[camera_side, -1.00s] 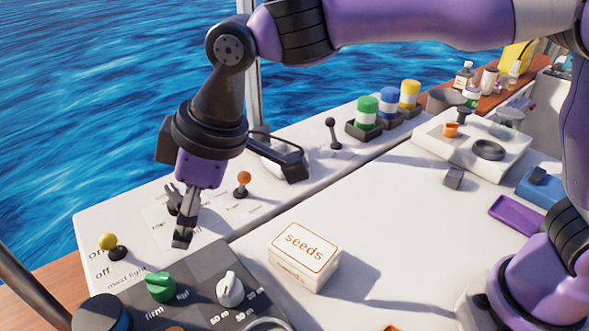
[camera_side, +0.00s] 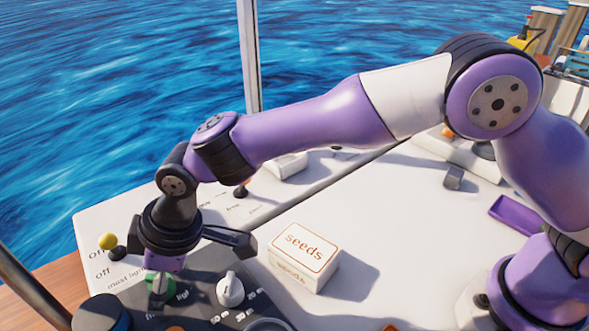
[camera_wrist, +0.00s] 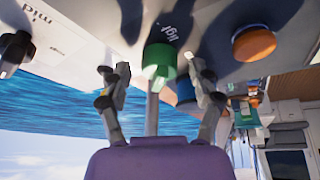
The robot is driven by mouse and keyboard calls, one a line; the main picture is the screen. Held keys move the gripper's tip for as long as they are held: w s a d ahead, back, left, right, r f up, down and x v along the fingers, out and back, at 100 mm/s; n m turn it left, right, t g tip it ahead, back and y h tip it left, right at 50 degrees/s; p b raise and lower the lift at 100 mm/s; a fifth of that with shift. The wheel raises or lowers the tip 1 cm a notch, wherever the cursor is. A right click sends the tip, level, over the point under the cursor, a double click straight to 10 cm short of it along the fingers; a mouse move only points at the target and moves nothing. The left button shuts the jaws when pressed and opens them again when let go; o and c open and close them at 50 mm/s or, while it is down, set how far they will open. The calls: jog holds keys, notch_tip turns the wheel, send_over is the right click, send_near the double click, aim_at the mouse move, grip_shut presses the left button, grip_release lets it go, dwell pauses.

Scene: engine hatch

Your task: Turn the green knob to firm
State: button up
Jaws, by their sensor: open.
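The green knob (camera_side: 158,283) is on the dark panel at the lower left in the side view, with my gripper (camera_side: 161,280) directly above it and partly covering it. A label starting "lig" shows to its right; the "firm" label below-left is mostly hidden. In the wrist view the green knob (camera_wrist: 160,60) lies between the two spread fingers of my gripper (camera_wrist: 155,75), with a visible gap on each side. The fingers are open and hold nothing. Which label the knob points at cannot be told.
A yellow-tipped lever (camera_side: 107,241) is behind-left. The seeds box (camera_side: 304,256) is to the right. An orange knob (camera_wrist: 254,43) shows in the wrist view.

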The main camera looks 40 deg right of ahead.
grip_shut()
jog(key=c, duration=1.1)
grip_release()
jog(key=shift+m, duration=0.4)
jog(key=shift+c, duration=0.2)
jog(key=m, duration=0.2)
jog(key=m+t+h, duration=0.1)
jog(key=m, duration=0.1)
jog(key=shift+s+a+f+m+h, duration=0.1)
jog(key=shift+s+a+m+h, duration=0.05)
jog(key=shift+m+h, duration=0.15)
jog(key=m+h, duration=0.1)
jog(key=m, duration=0.2)
jog(key=m+h, duration=0.1)
jog(key=m, duration=0.2)
jog(key=shift+a+t, duration=0.15)
jog(key=shift+t, duration=0.25)
jog(key=o, duration=1.1)
